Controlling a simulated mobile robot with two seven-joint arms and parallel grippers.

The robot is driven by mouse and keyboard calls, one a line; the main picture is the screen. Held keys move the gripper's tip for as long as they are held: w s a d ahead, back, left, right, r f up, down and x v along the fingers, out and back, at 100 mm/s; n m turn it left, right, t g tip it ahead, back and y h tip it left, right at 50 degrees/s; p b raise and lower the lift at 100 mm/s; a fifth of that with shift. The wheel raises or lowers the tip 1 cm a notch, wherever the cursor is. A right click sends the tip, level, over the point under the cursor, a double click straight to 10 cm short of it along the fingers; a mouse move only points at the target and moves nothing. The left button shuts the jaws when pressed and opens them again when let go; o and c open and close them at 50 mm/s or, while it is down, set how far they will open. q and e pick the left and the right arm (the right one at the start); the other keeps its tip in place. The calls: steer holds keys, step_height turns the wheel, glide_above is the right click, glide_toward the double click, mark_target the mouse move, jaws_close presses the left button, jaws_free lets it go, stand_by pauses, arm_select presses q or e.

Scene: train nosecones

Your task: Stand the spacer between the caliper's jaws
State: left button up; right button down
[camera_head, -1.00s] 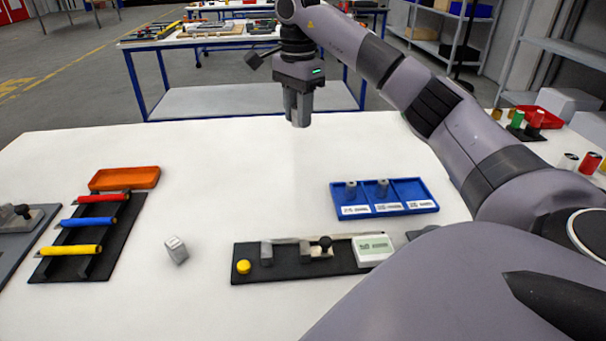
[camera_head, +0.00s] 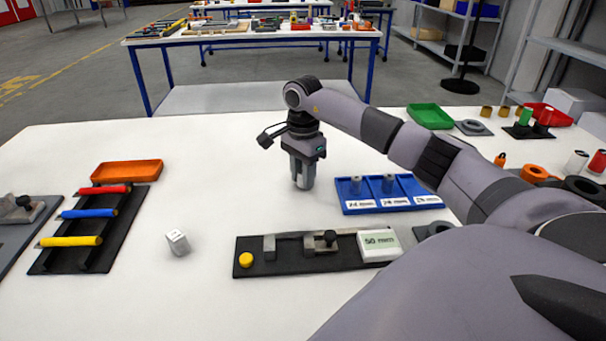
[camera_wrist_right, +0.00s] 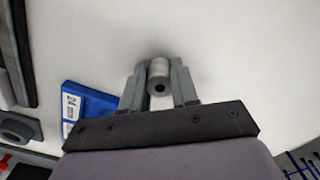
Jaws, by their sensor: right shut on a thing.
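My right gripper (camera_head: 303,182) points down, left of the blue tray. In the right wrist view it (camera_wrist_right: 158,88) is shut on a grey cylindrical spacer (camera_wrist_right: 159,70) with a hole in its end. I cannot tell whether the spacer touches the table. The caliper (camera_head: 345,262) lies on a black base at the front. Its left jaw (camera_head: 268,246) and sliding jaw (camera_head: 310,243) stand apart, with an empty gap between them. Its white display (camera_head: 378,246) reads 50 mm. My left gripper is not in view.
The blue tray (camera_head: 392,205) holds spacers in its left (camera_head: 356,184) and middle (camera_head: 388,183) compartments. A rack of coloured bars (camera_head: 90,228) and an orange tray (camera_head: 127,170) are farther left. The table between is clear.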

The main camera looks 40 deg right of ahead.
steer(key=shift+f, duration=0.2)
steer(key=c, duration=0.9)
jaws_free()
steer(key=shift+o, duration=0.2)
